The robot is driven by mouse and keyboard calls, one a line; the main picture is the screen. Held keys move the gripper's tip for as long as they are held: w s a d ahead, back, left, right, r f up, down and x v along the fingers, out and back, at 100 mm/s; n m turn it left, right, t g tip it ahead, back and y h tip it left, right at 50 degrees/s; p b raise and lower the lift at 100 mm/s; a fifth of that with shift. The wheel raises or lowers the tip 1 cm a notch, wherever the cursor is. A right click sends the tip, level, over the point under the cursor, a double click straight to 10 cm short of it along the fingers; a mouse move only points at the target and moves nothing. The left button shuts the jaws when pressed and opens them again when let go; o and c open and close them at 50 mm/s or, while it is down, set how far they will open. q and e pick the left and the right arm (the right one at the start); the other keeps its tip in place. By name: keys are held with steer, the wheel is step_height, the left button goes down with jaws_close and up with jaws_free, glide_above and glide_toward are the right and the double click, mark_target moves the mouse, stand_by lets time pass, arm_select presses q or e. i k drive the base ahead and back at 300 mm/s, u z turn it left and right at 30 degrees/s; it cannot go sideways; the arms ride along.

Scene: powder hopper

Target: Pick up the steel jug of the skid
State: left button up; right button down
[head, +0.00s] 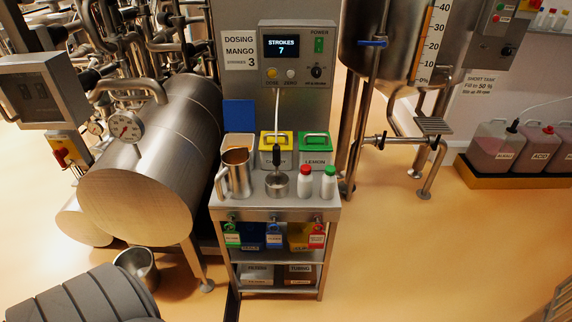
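A steel jug (239,175) stands upright on the left of the steel cart top (290,204), with its handle on its left side. Its open mouth shows an orange-brown inside; I cannot tell whether that is contents or reflection. A second open steel vessel (137,266) is on the floor at lower left, beside the large horizontal steel tank (150,165); its lower part is partly hidden. Neither of my grippers shows in the head view, and nothing is touching the jug on the cart.
A small steel cup (277,186) stands right of the jug, under a black-handled tool. A red-capped bottle (305,183) and a green-capped bottle (328,184) stand further right. Yellow-lidded (277,153) and green-lidded (315,153) bins are behind. Floor right of the cart is clear.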

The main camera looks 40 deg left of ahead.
mark_target(237, 172)
steer(key=z, duration=0.1)
steer(key=i, duration=2.35)
steer(key=u, duration=2.5)
